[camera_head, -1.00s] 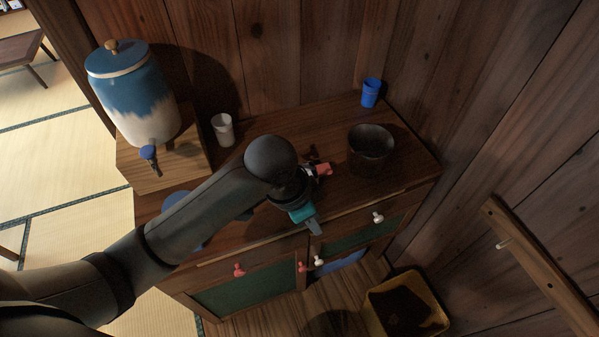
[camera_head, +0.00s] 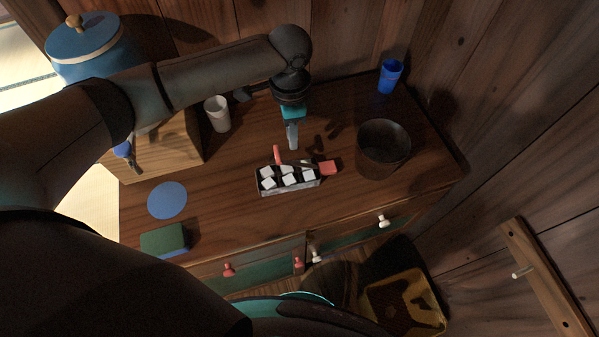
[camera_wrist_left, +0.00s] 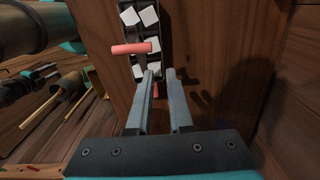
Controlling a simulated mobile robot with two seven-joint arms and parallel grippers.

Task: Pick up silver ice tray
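The silver ice tray (camera_head: 289,187) is a narrow metal tray holding several white cubes, on the wooden cabinet top. A red-handled tool (camera_head: 328,167) lies at its right end and back edge, with a second red part (camera_head: 277,153) behind the tray. My left gripper (camera_head: 293,146) points down just behind the tray, apart from it. In the left wrist view the tray (camera_wrist_left: 126,5) shows beyond the fingers, with the red handle (camera_wrist_left: 131,48) across it. My left gripper (camera_wrist_left: 161,74) is open there, with an empty gap between the fingers.
On the cabinet top (camera_head: 230,197) stand a dark round pot (camera_head: 383,150), a blue cup (camera_head: 390,77) and a white cup (camera_head: 217,114). A blue disc (camera_head: 167,200) and a green sponge-like block (camera_head: 163,239) lie at left. The blue dispenser (camera_head: 90,50) stands behind my left arm.

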